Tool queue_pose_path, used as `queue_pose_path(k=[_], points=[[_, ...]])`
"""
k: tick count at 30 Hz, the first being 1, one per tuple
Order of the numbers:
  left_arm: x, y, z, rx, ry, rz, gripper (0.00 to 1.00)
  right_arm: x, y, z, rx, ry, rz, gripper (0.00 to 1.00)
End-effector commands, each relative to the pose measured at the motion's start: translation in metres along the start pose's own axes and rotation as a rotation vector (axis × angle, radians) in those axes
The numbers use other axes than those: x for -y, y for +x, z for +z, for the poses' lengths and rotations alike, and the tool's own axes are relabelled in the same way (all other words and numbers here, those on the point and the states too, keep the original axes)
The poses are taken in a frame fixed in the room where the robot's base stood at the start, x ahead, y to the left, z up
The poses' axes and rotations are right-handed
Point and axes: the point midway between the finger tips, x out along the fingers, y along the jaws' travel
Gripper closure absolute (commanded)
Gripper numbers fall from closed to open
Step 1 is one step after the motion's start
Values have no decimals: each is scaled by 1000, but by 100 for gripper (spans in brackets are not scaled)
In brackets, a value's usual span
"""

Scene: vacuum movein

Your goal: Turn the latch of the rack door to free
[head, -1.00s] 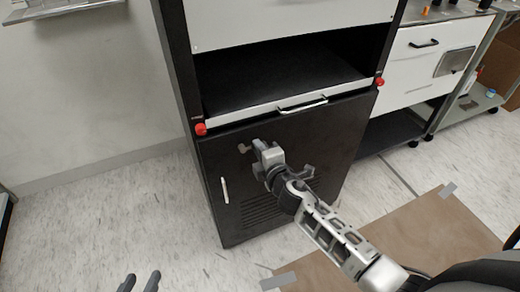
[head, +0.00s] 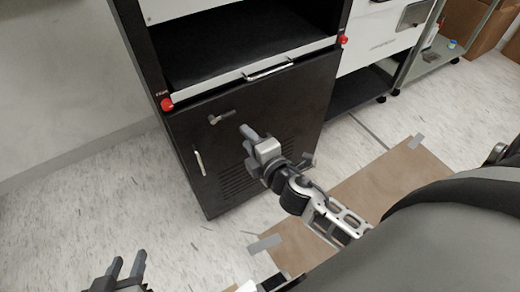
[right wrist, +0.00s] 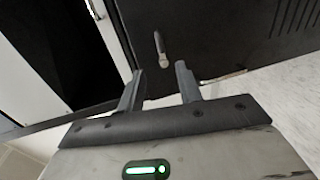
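The rack door (head: 285,105) is black and closed on the front of the rack. Its latch (head: 220,117) is a small grey lever near the door's upper left corner, lying roughly sideways in the head view. My right gripper (head: 246,138) is to the right of and below the latch, apart from it. In the right wrist view the latch (right wrist: 160,48) shows just beyond the gap between the two separated, empty fingers (right wrist: 160,72). My left gripper (head: 127,266) is low at the left, open and empty, away from the door.
A pale vertical door handle (head: 198,162) sits below the latch. Above the door is a shelf front with a bar handle (head: 268,69) and red knobs at its ends. A brown mat (head: 375,190) lies on the floor. The floor left of the rack is clear.

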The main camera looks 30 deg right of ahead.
Motion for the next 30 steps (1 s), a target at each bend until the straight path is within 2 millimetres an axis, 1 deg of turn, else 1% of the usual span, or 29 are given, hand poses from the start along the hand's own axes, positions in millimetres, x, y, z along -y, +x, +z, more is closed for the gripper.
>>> queue_pose_path(k=[1, 3, 6, 9, 12, 18, 27, 30], points=[[0, 1, 1, 0, 0, 0, 64, 2, -12, 0, 0, 1, -3, 65], [0, 1, 2, -1, 0, 0, 64, 2, -25, 0, 0, 2, -2, 65], [1, 2, 2, -3, 1, -1, 64, 2, -39, 0, -1, 1, -1, 65], [1, 2, 1, -7, 2, -1, 64, 1, -48, 0, -1, 0, 0, 65], [0, 1, -2, -13, 3, 0, 64, 0, -52, 0, -1, 0, 1, 65], [0, 0, -6, -21, 4, 1, 64, 0, -52, 0, -1, 0, 2, 65], [0, 0, -5, -18, 4, 1, 64, 0, -52, 0, -1, 0, 1, 65], [0, -1, -5, -15, 4, 0, 64, 0, -55, -1, 1, 46, -10, 65]])
